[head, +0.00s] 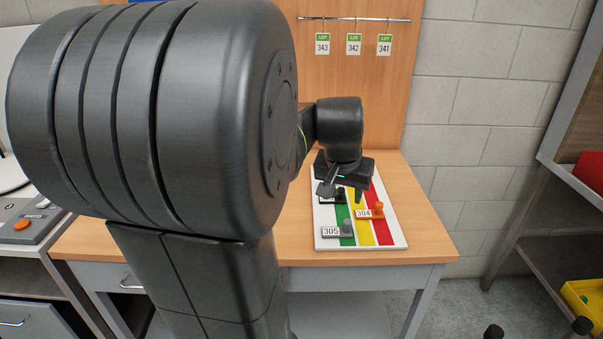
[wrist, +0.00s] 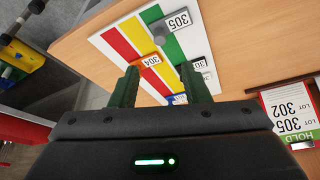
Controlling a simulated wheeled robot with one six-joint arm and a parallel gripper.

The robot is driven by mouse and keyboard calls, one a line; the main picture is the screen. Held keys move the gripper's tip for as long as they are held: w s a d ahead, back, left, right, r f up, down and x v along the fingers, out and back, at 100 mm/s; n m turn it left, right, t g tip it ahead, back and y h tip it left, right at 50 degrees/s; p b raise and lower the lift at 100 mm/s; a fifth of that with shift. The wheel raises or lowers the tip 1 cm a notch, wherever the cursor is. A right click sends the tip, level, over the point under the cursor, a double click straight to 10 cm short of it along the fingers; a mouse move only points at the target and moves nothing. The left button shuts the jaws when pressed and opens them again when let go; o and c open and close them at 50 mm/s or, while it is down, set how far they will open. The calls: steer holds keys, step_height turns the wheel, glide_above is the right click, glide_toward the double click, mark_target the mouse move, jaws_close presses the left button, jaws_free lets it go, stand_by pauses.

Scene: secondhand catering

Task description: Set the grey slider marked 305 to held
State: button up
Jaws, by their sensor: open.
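The grey slider (head: 347,227) marked 305 (head: 331,233) stands at the near end of a white board (head: 320,213) with green, yellow and red stripes. Its knob is over the green stripe (head: 346,240). In the wrist view the grey knob (wrist: 160,38) sits beside its 305 label (wrist: 179,21), beyond my fingertips. My gripper (head: 343,191) is open and empty above the far half of the board, apart from the grey slider. In the wrist view my two fingers (wrist: 162,86) stand well apart. My gripper partly hides the board's far end in the head view.
An orange slider (head: 378,208) marked 304 is near the yellow and red stripes. A black slider (head: 339,194) is partly hidden by my gripper. A card (wrist: 290,115) reading HOLD shows at right in the wrist view. Lot tags (head: 354,45) hang on a rail behind.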

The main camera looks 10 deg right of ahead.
mark_target(348, 221)
steer(key=x, duration=1.3)
steer(key=shift+w+d+f, duration=0.1)
steer(key=shift+w+d, duration=0.2)
steer(key=shift+w, duration=0.05)
jaws_close()
